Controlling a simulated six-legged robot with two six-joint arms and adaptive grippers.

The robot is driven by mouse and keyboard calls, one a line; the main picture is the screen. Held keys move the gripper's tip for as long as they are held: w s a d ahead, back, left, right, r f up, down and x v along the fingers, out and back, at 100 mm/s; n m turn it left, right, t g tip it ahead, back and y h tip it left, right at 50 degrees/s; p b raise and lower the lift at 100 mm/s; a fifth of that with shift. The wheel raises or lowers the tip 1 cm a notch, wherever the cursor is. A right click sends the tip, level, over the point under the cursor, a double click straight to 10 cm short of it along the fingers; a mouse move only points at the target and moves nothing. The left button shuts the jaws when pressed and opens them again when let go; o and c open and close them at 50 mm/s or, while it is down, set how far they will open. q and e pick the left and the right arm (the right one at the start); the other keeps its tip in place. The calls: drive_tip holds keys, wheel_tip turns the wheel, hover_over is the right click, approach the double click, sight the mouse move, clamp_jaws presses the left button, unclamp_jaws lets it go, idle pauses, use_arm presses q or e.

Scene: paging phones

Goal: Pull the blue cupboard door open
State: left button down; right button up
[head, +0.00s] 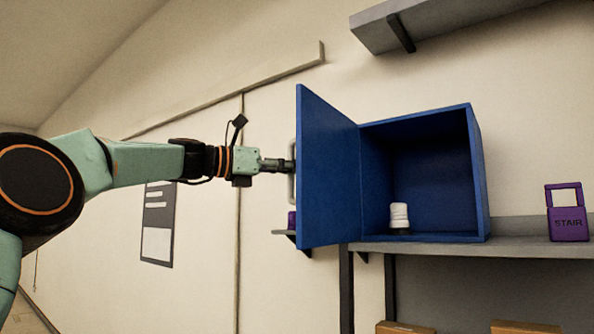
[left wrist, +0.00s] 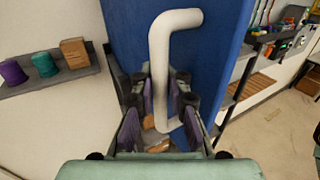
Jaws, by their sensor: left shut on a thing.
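The blue cupboard (head: 478,175) stands on a grey shelf in the head view. Its blue door (head: 322,170) is swung wide open to the left, and the dark inside shows. A white cylindrical thing (head: 399,216) stands on the cupboard floor. My left gripper (head: 283,165) is at the outer face of the door, shut on its pale bar handle (head: 292,182). In the left wrist view the white handle (left wrist: 170,50) runs down between the fingers of my left gripper (left wrist: 162,98), in front of the blue door (left wrist: 225,40). My right gripper is in neither view.
Another shelf (head: 425,20) hangs above. In the left wrist view a small wall shelf (left wrist: 40,84) holds purple, teal and brown things at the left.

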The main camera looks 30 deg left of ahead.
use_arm(q)
drive_tip(key=shift+d+f, duration=0.2)
drive_tip(key=shift+f, duration=0.05)
